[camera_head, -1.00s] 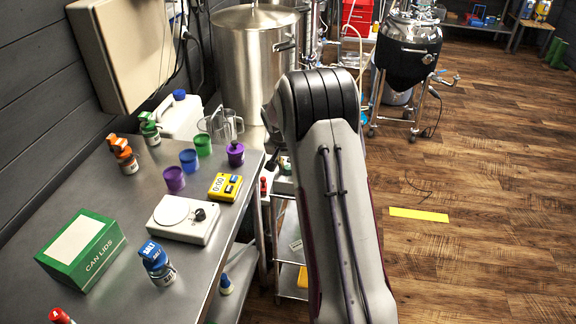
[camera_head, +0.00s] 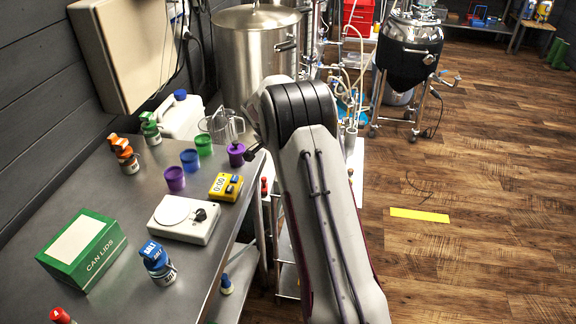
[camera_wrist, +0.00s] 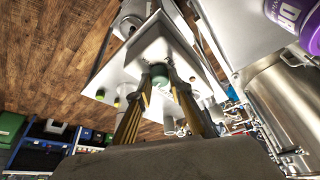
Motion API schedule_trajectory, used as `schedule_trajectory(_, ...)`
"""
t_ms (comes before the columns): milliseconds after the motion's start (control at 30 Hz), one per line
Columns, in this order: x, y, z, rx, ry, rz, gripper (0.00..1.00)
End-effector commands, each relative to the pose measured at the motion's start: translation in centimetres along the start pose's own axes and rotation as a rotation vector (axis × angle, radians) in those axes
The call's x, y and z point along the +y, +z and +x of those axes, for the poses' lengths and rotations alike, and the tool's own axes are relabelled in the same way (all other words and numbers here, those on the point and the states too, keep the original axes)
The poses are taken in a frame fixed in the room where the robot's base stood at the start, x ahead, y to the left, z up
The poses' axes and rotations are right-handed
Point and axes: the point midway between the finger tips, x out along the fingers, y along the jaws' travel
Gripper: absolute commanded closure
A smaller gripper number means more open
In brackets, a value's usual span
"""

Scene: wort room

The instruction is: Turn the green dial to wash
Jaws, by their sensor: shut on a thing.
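In the wrist view a round green dial (camera_wrist: 159,73) faces me on a light box-like panel (camera_wrist: 165,48). The two fingers of my gripper (camera_wrist: 160,78) reach up to the dial, one on each side, and are shut on it. Any marks around the dial, such as wash, are too small or hidden to read. In the head view the gripper and the dial are hidden behind my arm.
A steel table (camera_head: 110,185) at left holds a green can lids box (camera_head: 82,250), a scale (camera_head: 184,219), a yellow timer (camera_head: 225,186), cups and bottles. A large steel kettle (camera_head: 255,60) stands behind. The wooden floor at right is mostly clear.

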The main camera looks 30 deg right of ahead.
Motion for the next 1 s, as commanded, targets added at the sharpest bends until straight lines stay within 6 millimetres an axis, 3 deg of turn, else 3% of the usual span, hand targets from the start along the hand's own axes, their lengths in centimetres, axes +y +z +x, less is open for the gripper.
schedule_trajectory(400,-0.15,0.03,0.00,-0.001,0.074,0.178,1.00)
schedule_trajectory(933,-0.13,0.08,0.03,-0.002,0.087,0.206,1.00)
schedule_trajectory(967,-0.13,0.09,0.03,-0.002,0.087,0.206,0.78)
schedule_trajectory(1000,-0.13,0.09,0.04,-0.002,0.087,0.206,0.67)
